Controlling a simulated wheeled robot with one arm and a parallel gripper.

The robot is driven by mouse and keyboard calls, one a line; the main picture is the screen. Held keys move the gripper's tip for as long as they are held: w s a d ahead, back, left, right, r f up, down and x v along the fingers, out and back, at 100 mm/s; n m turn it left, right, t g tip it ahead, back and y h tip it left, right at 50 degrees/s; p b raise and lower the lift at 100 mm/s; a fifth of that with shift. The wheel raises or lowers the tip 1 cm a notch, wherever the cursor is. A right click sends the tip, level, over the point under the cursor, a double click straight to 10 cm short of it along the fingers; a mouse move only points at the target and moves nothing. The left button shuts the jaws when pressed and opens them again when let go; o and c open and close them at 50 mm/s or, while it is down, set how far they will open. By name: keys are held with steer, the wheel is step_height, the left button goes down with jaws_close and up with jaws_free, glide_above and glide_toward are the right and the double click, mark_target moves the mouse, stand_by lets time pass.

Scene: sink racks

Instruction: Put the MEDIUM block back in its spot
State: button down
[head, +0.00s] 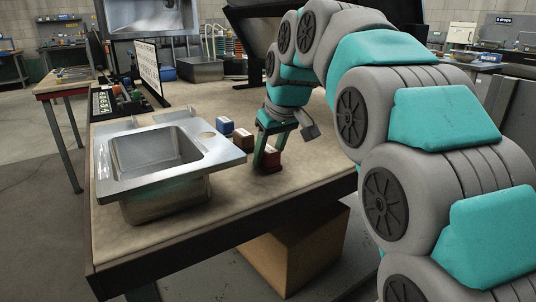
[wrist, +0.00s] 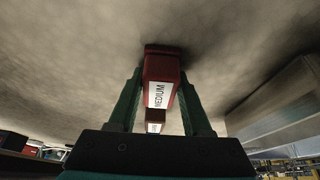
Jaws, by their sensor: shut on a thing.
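The MEDIUM block is dark red with a white label reading MEDIUM (wrist: 160,68). In the wrist view it sits between the two green fingers of my gripper (wrist: 160,82), which are shut on it. In the head view my gripper (head: 266,158) points down at the table, right of the sink, with the red block (head: 273,157) at its fingertips. I cannot tell whether the block touches the table. A blue block (head: 225,126) and an orange-brown block (head: 243,139) stand to its left. A second labelled block (wrist: 154,127) shows beyond the held one in the wrist view.
A steel sink (head: 118,172) rests on the left of the brown tabletop (head: 225,205); it also shows in the wrist view (wrist: 282,112). A printed sign (head: 148,68) stands behind it. The tabletop in front of the gripper is clear. A cardboard box (head: 295,250) is below the table.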

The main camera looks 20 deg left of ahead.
steer(key=shift+c, duration=1.7)
jaws_free()
steer(key=shift+f, duration=0.1)
steer(key=p+v, duration=0.1)
steer(key=v, duration=1.1)
